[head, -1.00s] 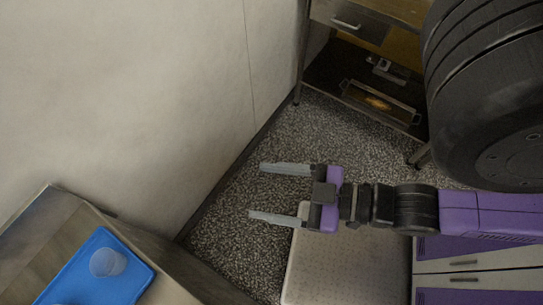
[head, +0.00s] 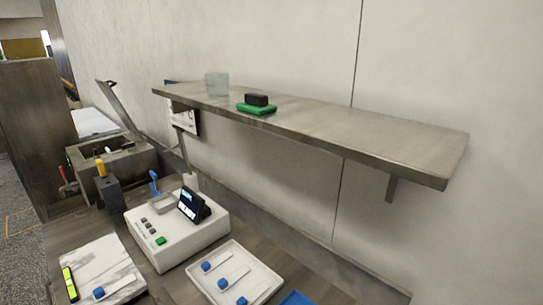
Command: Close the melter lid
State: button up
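The melter appears to be the grey-brown metal box (head: 132,164) at the left of the bench in the head view. Its open top shows a dark inside. A thin grey lid (head: 118,107) stands raised and tilted at its back right, with a dark piece at its upper edge. A thin arm runs down to the right from near the lid's lower end. My gripper is not in view.
A white control unit (head: 205,242) with a small screen stands on the bench. A white tray (head: 262,274) and marble slab (head: 128,272) hold blue-tipped tools. A yellow-topped dark holder (head: 110,190) stands before the box. A metal shelf (head: 330,122) overhangs the bench.

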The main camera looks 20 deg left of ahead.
aim_at(106, 88)
jog(key=u, duration=1.65)
jog(key=j+z, duration=0.1)
jog(key=z, duration=0.4)
jog(key=i+j+z, duration=0.1)
jog(key=j, duration=0.25)
jog(key=i+j+z, duration=0.15)
jog(key=j, duration=0.2)
jog(key=i+j+z, duration=0.1)
jog(key=j, duration=0.3)
jog(key=j+z, duration=0.1)
jog(key=j, duration=0.3)
jog(key=i, duration=0.05)
